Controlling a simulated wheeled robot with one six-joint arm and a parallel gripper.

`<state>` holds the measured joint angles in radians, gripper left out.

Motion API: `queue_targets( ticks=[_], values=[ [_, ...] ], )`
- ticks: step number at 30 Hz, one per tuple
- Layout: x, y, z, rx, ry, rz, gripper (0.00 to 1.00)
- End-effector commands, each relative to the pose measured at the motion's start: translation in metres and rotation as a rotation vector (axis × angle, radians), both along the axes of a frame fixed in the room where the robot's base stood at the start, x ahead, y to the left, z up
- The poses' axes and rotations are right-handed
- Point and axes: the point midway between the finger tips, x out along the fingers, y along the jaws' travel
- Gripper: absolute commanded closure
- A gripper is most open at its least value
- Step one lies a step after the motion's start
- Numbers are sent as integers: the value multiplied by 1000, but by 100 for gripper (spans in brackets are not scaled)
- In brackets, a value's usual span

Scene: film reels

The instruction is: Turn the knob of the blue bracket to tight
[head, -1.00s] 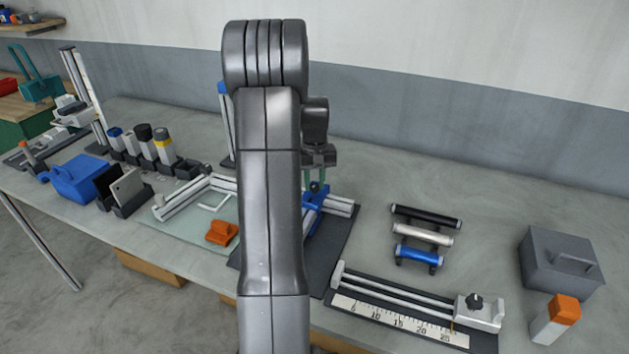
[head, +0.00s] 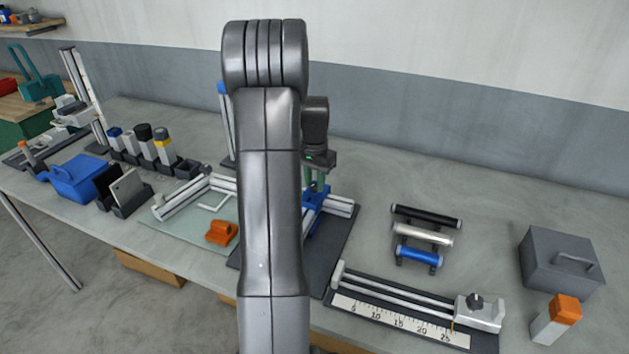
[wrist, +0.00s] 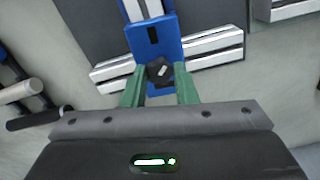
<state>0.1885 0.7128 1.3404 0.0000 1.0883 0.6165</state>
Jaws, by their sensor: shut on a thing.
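The blue bracket (wrist: 153,40) sits on a silver rail in the wrist view. In the head view the bracket (head: 315,200) shows just right of my arm, partly hidden by it. Its black knob (wrist: 158,70) carries a small white mark, seen slanted. My gripper (wrist: 160,84) has its two green fingers on either side of the knob and is shut on it. In the head view my gripper (head: 316,178) points down over the bracket. The tight marking cannot be made out.
A dark mat (head: 335,240) lies under the rail. Black, silver and blue bars (head: 420,257) lie to the right, with a ruled slide (head: 400,318) in front. A grey box (head: 560,262) stands far right. An orange block (head: 221,233) is left of my arm.

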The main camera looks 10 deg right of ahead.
Motion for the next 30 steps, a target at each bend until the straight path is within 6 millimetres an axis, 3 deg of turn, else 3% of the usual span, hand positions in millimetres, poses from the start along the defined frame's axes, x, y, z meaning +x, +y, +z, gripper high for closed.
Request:
queue_targets(
  ticks=[30],
  values=[
    [0,0,1,0,-1,-963,97]
  ],
)
